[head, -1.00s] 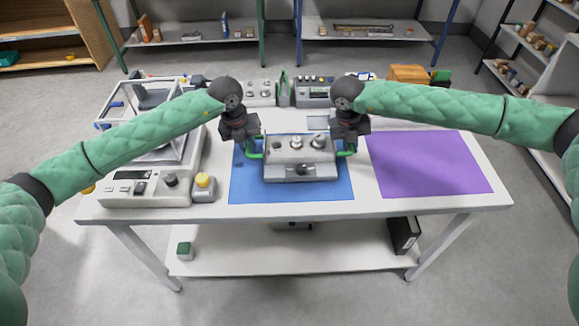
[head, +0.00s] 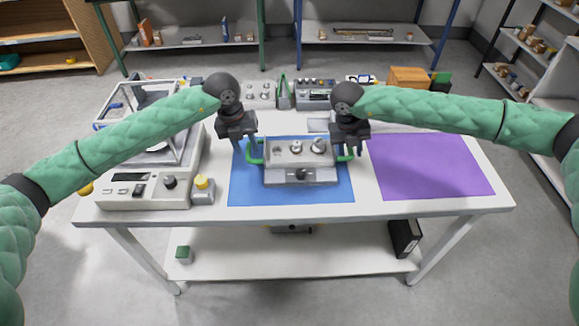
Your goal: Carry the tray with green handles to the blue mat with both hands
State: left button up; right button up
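The grey tray with green handles (head: 301,174) rests on the blue mat (head: 240,190), near its middle, and holds several small metal weights. Its left green handle (head: 253,154) is in clear view. My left gripper (head: 241,149) is open, just above and to the left of that handle. My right gripper (head: 350,152) is open, its fingers spread just above the right green handle (head: 346,158). Neither gripper appears to hold the tray. The exact gap between the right fingers and the handle is hard to tell.
A balance with a glass case (head: 135,190) stands left of the blue mat, with a yellow-topped block (head: 203,190) between them. A purple mat (head: 430,168) lies empty on the right. A weight box (head: 262,94) and a grey device (head: 315,94) stand behind.

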pick_arm(q)
notch_tip(320, 180, up, 9)
jog(key=a, duration=0.2)
pick_arm(e)
notch_tip(320, 180, up, 12)
jog(key=a, duration=0.2)
jog(key=shift+a+f, duration=0.15)
pick_arm(q)
jog(key=shift+r, duration=0.15)
dwell(0.4)
